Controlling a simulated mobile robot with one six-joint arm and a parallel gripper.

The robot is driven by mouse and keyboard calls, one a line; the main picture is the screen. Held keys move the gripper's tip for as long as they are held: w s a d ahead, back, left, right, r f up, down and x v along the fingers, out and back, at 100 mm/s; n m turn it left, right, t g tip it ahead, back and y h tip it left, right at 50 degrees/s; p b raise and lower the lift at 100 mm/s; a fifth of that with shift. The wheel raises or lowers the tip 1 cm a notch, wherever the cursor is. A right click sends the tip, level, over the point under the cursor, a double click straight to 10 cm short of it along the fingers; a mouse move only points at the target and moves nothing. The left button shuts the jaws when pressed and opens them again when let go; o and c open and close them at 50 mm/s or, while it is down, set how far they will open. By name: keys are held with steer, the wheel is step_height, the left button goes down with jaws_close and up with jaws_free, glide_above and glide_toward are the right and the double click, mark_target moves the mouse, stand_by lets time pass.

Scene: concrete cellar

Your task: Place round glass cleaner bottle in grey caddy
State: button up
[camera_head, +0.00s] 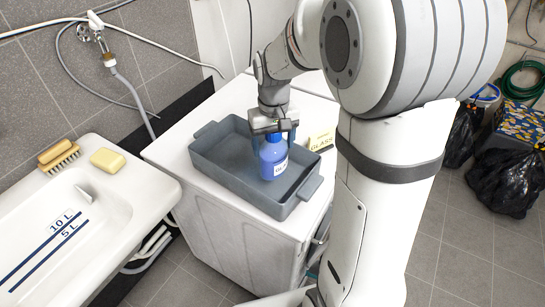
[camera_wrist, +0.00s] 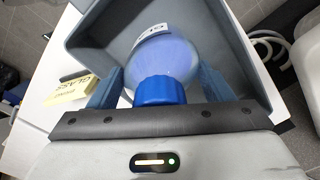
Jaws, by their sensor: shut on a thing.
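The round glass cleaner bottle (camera_head: 272,157) is blue with a white label and a blue cap. In the head view it is upright inside the right part of the grey caddy (camera_head: 222,172), which sits on the white machine top. My gripper (camera_head: 273,137) comes down from above and is shut on the bottle, with a blue finger on each side. In the wrist view the bottle (camera_wrist: 163,58) is between the fingers, its cap toward the palm, with the caddy wall (camera_wrist: 97,38) around it. I cannot tell whether its base touches the caddy floor.
A yellow card marked GLASS (camera_head: 321,140) stands behind the caddy's right end. A white sink (camera_head: 75,215) at the left holds a brush (camera_head: 58,156) and a yellow sponge (camera_head: 108,161) on its rim. Black bags (camera_head: 505,180) stand on the floor at right.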

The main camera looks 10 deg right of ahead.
steer(key=shift+f, duration=2.2)
steer(key=shift+f, duration=0.2)
steer(key=o, duration=1.7)
